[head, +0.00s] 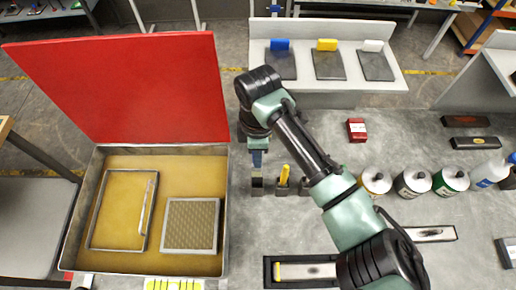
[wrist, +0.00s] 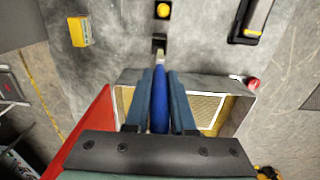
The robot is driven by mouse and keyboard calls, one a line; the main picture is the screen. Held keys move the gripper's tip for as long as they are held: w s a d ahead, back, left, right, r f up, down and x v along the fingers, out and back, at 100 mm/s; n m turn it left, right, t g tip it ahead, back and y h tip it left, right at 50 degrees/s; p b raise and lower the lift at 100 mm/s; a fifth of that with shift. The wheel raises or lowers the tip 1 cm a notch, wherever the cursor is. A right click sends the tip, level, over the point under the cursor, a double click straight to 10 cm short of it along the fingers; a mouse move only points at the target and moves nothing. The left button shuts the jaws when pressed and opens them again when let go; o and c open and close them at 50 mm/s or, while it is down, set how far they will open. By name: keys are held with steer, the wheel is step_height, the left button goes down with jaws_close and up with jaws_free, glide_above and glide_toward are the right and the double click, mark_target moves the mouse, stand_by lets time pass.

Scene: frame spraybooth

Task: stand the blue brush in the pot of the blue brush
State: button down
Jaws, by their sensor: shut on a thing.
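My gripper (wrist: 160,75) is shut on the blue brush (wrist: 159,105), whose handle lies between the two fingers. The brush's pale tip points away from my wrist, toward a small dark pot (wrist: 159,42). In the head view my gripper (head: 257,160) points down just above that pot (head: 257,188), the leftmost of the pots in the row. The brush tip is close to the pot's mouth; I cannot tell whether it is inside. The brush is mostly hidden by the fingers in the head view.
A yellow brush (head: 284,175) stands in the neighbouring pot. The open box (head: 225,215) with frames inside and its raised red lid (head: 130,80) is close on the left. Several cans, including a green-labelled one (head: 450,180), stand to the right, beyond my arm.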

mark_target(258, 175)
steer(key=shift+f+b, duration=3.4)
steer(key=shift+f, duration=1.45)
steer(key=shift+f+b, duration=0.6)
steer(key=shift+f, duration=0.35)
steer(key=c, duration=0.7)
jaws_free()
step_height(258, 175, up, 13)
steer(key=shift+b, duration=1.15)
steer(key=shift+f, duration=0.1)
